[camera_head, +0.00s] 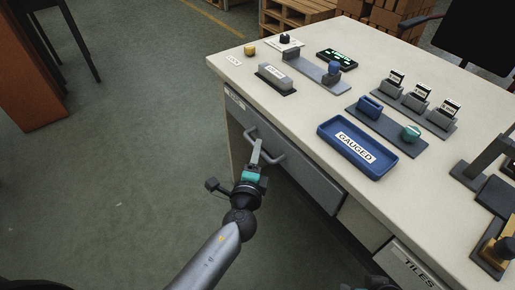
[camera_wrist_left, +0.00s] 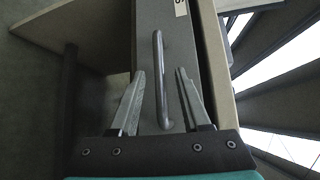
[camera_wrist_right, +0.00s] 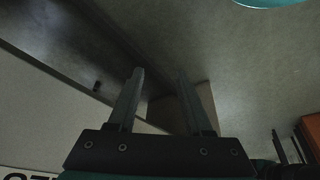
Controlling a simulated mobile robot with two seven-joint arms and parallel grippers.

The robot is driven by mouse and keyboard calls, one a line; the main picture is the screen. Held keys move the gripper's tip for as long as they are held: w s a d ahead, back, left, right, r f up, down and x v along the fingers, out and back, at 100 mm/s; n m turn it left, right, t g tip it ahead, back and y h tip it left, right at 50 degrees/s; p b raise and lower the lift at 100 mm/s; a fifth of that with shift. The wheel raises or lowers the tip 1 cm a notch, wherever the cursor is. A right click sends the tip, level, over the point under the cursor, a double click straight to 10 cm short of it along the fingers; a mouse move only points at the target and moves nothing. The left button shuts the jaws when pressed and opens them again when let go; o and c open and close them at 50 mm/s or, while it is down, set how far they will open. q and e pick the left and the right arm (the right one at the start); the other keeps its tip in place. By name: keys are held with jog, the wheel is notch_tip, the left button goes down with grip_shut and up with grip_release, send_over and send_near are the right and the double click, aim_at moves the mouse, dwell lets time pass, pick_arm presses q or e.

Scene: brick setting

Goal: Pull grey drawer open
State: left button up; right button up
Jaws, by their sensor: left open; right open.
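The grey drawer (camera_head: 312,182) is under the left edge of the pale table top, and its front looks about flush with the table. Its metal bar handle (camera_head: 276,159) sticks out from the front. My left gripper (camera_head: 256,148) is open at the handle. In the left wrist view the handle bar (camera_wrist_left: 159,50) runs lengthwise between the two open fingers (camera_wrist_left: 160,75), with gaps on both sides; I cannot tell how deep it sits between them. My right gripper (camera_wrist_right: 160,72) is open and empty, low beside the table.
The table top holds a blue tray (camera_head: 325,130) marked GAUGED, a grey block (camera_head: 277,77), a teal knob (camera_head: 411,132) and several labelled holders. A second drawer marked TILES (camera_head: 405,268) is at lower right. The floor (camera_head: 130,150) left of the table is clear.

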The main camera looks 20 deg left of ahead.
pick_arm(q)
jog(key=shift+w+a+f, duration=0.1)
jog(key=shift+w, duration=0.55)
jog(key=shift+w+a+f, duration=0.1)
jog(key=shift+w, duration=0.55)
grip_shut()
dwell(0.5)
